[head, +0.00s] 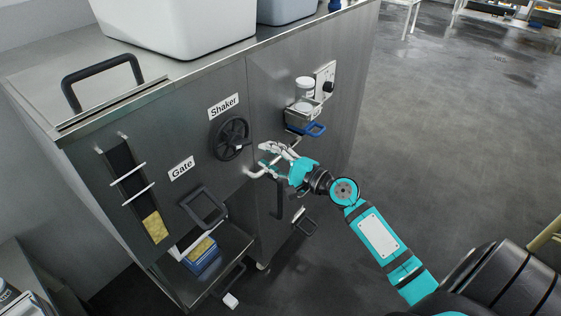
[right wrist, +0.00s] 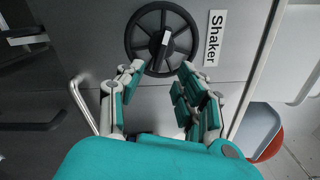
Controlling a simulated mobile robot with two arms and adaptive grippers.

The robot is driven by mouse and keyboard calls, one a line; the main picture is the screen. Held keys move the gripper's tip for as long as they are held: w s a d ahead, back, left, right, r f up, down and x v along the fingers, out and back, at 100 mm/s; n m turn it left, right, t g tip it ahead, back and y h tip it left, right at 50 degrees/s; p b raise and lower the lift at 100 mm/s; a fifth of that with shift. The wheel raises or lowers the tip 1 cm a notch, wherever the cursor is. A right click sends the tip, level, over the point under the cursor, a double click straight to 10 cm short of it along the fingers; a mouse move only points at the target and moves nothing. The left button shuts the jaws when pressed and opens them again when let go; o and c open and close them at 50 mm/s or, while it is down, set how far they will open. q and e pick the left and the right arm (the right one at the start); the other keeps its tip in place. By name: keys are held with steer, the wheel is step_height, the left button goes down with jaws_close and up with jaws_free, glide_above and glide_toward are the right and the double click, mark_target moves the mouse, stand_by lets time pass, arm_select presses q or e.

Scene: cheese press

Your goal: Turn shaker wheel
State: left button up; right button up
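The black spoked shaker wheel (head: 231,138) is mounted on the steel front panel, below the "Shaker" label (head: 223,107). A small pale handle sticks out from it. In the right wrist view the wheel (right wrist: 133,40) is at the top, with the pale handle (right wrist: 163,48) near its middle. My right gripper (head: 263,155) is just right of the wheel in the head view. In the right wrist view its fingers (right wrist: 161,68) are spread, one on each side of the wheel's lower part, with nothing between them. I cannot tell whether they touch the wheel. My left gripper is not in view.
A bent metal bar (head: 262,172) is close beside my right gripper. A black gate handle (head: 204,207) is below left. A small shelf with a white jar (head: 304,87) and a blue-handled item (head: 316,130) is to the right. Open floor (head: 450,130) lies right of the machine.

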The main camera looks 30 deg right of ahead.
steer(key=shift+v, duration=2.05)
steer(key=s+d+f+n+g+h, duration=0.1)
steer(key=s+f+g+h, duration=0.1)
steer(key=f, duration=1)
steer(key=s+d+f+n+g+h, duration=0.1)
steer(key=f+n+g+h, duration=0.1)
steer(key=f, duration=1)
steer(key=s+a+f+n+g+h, duration=0.1)
steer(key=s+f+n+g, duration=0.1)
steer(key=s+f, duration=0.45)
steer(key=s+a+f+n+g, duration=0.1)
steer(key=s+f+n+g, duration=0.15)
steer(key=f, duration=0.75)
steer(key=s+a+f+n+g, duration=0.2)
steer(key=s+f, duration=0.4)
steer(key=s, duration=0.5)
steer(key=s+a+f+n+g+b, duration=0.1)
steer(key=s+a+f+n+g, duration=0.2)
steer(key=s+f+n, duration=0.3)
steer(key=s+a+f+n+g+h, duration=0.1)
steer(key=s+a+f+n, duration=0.3)
steer(key=s, duration=1.2)
step_height(320, 180, down, 3)
steer(key=shift+f+n+g, duration=0.25)
steer(key=shift+n+g, duration=0.3)
steer(key=shift+g, duration=0.2)
